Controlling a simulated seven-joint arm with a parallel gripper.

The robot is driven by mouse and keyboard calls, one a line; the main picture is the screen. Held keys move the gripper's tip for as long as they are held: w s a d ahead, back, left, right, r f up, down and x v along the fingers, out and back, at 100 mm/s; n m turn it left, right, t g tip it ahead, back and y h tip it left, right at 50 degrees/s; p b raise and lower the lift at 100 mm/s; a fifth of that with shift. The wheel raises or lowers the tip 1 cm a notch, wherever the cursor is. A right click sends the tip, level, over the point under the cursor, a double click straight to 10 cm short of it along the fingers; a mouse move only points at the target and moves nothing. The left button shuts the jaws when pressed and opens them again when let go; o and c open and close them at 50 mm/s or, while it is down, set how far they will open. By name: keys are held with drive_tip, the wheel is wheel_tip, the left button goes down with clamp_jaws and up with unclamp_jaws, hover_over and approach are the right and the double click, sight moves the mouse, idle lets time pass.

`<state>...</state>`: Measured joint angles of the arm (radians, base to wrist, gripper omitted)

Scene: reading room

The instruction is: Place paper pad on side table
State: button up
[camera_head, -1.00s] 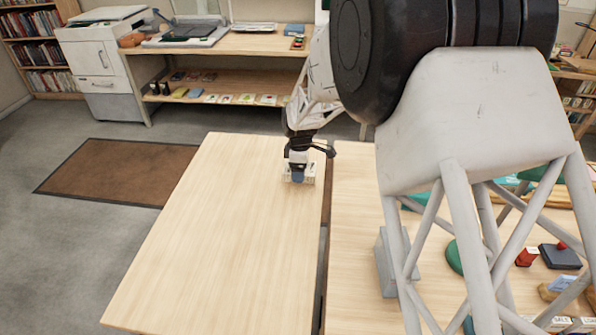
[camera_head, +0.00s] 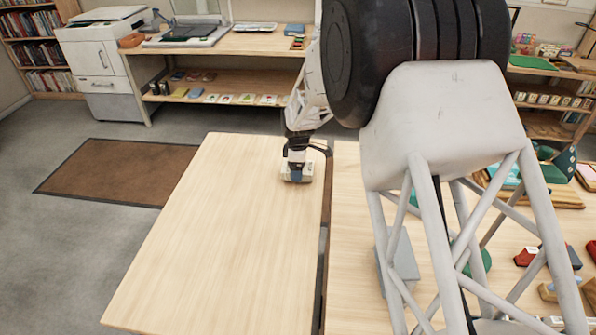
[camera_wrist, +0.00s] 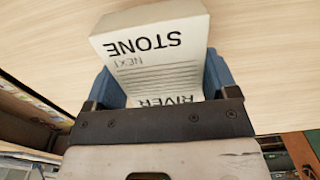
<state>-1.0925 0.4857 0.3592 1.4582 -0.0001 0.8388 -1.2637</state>
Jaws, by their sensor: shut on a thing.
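The paper pad (camera_wrist: 155,55) is a thick white block printed with STONE, NEXT and RIVER in the wrist view. My gripper (camera_wrist: 165,85) is shut on it, with a blue finger on each side. In the head view my gripper (camera_head: 297,172) points down at the far right end of a bare light wood table (camera_head: 215,235), which I take as the side table. The pad (camera_head: 306,167) shows there between the fingers, low over the tabletop. I cannot tell whether its underside touches the wood.
A second wood table (camera_head: 350,230) stands to the right across a narrow gap, partly hidden by my arm. It holds a grey block (camera_head: 402,258), green pieces and a red-handled stamp (camera_head: 526,256). Most of the left tabletop is clear. A shelf unit (camera_head: 235,80) stands behind.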

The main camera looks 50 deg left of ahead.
drive_tip(key=shift+f, duration=0.8)
drive_tip(key=shift+f, duration=0.1)
drive_tip(key=o, duration=0.9)
wheel_tip(320, 180, up, 12)
drive_tip(key=shift+r, duration=0.1)
idle(0.4)
idle(0.3)
